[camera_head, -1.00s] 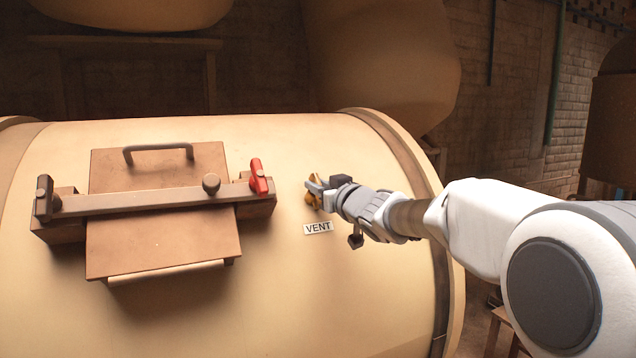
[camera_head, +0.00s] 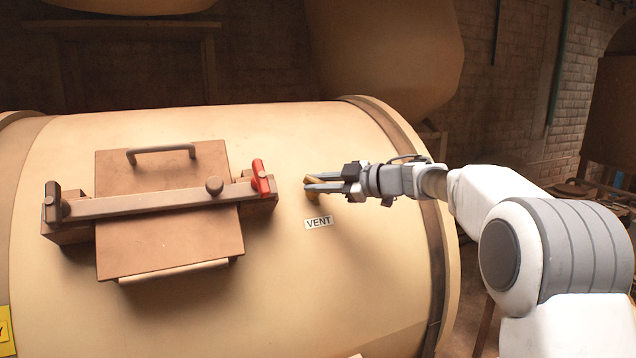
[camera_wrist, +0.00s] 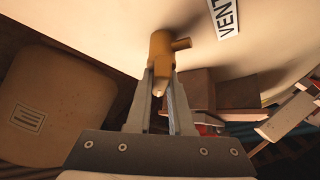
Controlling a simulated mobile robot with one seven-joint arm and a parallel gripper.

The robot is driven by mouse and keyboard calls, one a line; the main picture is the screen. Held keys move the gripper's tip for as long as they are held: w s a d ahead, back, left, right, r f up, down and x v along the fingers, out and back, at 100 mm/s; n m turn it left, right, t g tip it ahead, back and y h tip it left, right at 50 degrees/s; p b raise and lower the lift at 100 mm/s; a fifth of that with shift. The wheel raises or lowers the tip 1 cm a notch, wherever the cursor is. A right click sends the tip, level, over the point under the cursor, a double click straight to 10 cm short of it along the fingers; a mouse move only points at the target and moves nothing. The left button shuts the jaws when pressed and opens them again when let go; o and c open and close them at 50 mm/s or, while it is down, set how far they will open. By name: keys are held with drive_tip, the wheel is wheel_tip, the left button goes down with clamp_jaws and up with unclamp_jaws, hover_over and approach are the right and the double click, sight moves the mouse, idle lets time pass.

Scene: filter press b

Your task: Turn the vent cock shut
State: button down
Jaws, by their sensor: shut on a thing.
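The vent cock (camera_head: 313,196) is a small brass-coloured fitting on the cream drum, just above the VENT label (camera_head: 319,222). In the wrist view the cock (camera_wrist: 161,48) shows as a yellow-brown round body with a short side stub, and its pale tip lies between my fingers. My gripper (camera_head: 322,183) reaches it from the right, about level, with its fingers along the cock. In the wrist view my gripper (camera_wrist: 160,84) is shut on the cock's handle. The fingers partly hide the cock in the head view, so the handle's exact angle is hard to tell.
Left of the cock is a brown hatch (camera_head: 165,245) with a clamp bar (camera_head: 140,203) and a red lever (camera_head: 260,177). The drum's raised rim (camera_head: 432,225) passes below my arm. The drum face under the label is clear.

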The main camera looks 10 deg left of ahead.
drive_tip(key=n+g+h, duration=0.1)
drive_tip(key=n+g, duration=0.1)
drive_tip(key=n, duration=0.2)
drive_tip(key=shift+f+g, duration=0.1)
drive_tip(key=shift+g, duration=0.3)
drive_tip(key=shift+s+n+g+h, duration=0.1)
drive_tip(key=shift+n+g+h, duration=0.4)
drive_tip(key=shift+n, duration=0.6)
drive_tip(key=shift+n+g+h, duration=0.4)
drive_tip(key=shift+n, duration=0.4)
drive_tip(key=c, duration=0.8)
unclamp_jaws()
